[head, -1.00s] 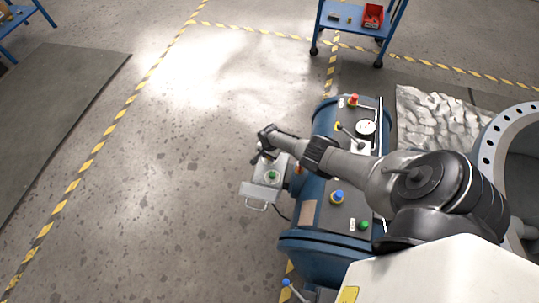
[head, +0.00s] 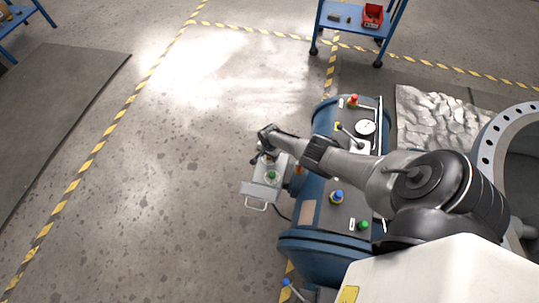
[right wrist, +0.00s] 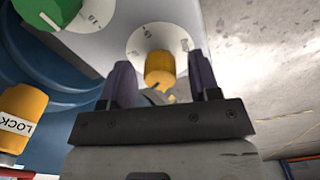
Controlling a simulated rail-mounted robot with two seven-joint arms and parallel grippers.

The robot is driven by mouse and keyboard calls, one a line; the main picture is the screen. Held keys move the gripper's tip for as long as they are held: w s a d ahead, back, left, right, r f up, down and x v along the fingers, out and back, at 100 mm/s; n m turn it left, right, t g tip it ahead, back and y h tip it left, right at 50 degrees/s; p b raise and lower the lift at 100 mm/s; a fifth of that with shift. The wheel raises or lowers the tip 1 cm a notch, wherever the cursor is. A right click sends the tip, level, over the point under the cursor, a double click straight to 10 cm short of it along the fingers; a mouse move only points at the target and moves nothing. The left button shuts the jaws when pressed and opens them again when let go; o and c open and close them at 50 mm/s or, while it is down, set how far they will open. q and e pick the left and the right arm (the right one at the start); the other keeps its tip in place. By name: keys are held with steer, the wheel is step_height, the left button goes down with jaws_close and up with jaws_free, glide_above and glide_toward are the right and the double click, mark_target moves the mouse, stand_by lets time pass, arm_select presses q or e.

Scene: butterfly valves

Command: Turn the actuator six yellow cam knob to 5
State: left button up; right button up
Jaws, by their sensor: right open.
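The yellow cam knob (right wrist: 160,69) sits on a white numbered dial (right wrist: 180,40) on a grey box in the right wrist view. My right gripper (right wrist: 161,85) is open, with one dark finger on each side of the knob and visible gaps between. I cannot tell which number the knob points to. In the head view the right gripper (head: 260,156) is at the far end of the grey actuator box (head: 256,191), and the hand hides the yellow knob there. My left gripper is not in view.
A green knob (right wrist: 51,12) on its own dial is beside the yellow one. A yellow LOCK-labelled part (right wrist: 20,118) stands at left in the wrist view. The blue cylinder (head: 310,245) carries several coloured knobs and a gauge (head: 365,128). Open floor lies left of the box.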

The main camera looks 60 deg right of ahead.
step_height(320, 180, up, 14)
steer(key=p, duration=1.1)
steer(key=shift+f, duration=0.2)
